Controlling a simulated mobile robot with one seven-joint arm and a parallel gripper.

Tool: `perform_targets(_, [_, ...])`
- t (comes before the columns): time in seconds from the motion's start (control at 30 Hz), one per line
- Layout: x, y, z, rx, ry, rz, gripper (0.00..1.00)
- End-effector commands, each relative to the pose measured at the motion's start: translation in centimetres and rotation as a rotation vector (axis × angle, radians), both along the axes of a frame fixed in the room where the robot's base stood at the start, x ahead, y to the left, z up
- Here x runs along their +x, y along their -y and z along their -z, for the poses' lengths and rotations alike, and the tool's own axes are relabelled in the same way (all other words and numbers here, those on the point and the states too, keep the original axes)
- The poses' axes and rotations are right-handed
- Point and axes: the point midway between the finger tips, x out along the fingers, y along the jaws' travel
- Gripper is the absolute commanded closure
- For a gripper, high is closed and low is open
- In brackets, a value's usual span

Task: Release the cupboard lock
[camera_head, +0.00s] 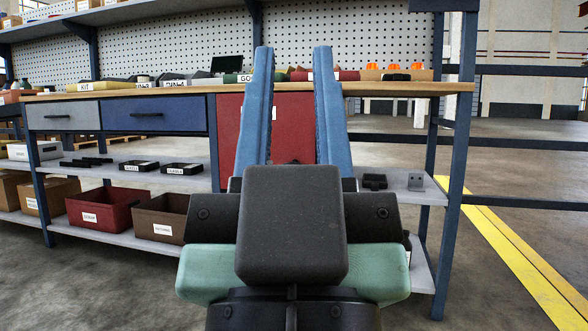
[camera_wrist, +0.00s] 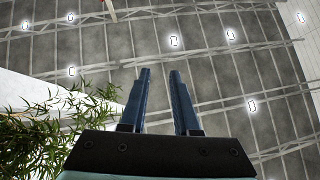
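My gripper (camera_head: 294,50) points up in front of the workbench in the head view, with its two blue fingers apart and nothing between them. The wrist view shows the same open fingers (camera_wrist: 160,72) against the ceiling. A red cupboard door (camera_head: 229,120) sits under the worktop, behind my fingers and partly covered by them. I cannot make out a lock on it; a small dark shape low between the fingers is too hidden to name. My gripper stands in front of the door in the picture; no contact shows.
The workbench top (camera_head: 400,88) carries labelled items and orange-topped pieces. A blue drawer (camera_head: 155,115) and grey drawer (camera_head: 64,117) are left of the door. Lower shelves hold a red bin (camera_head: 105,208) and brown bin (camera_head: 163,216). Open floor with a yellow line (camera_head: 520,262) lies right.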

Motion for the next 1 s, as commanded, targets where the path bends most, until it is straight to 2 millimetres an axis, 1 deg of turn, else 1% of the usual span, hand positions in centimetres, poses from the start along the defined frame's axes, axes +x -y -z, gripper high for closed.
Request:
perform_targets(0.03, [0.0, 0.0, -0.5, 0.000, 0.000, 0.000, 0.81])
perform_targets(0.13, [0.0, 0.0, -1.8, 0.000, 0.000, 0.000, 0.99])
perform_targets(0.17, [0.0, 0.0, -2.3, 0.001, 0.000, -0.001, 1.00])
perform_targets(0.27, [0.0, 0.0, -4.7, 0.001, 0.000, -0.001, 1.00])
perform_targets(0.37, [0.0, 0.0, -7.8, 0.002, 0.000, -0.002, 1.00])
perform_targets(0.6, [0.0, 0.0, -16.0, 0.003, 0.000, -0.005, 1.00])
perform_targets(1.0, [0.0, 0.0, -29.0, 0.008, -0.001, -0.010, 1.00])
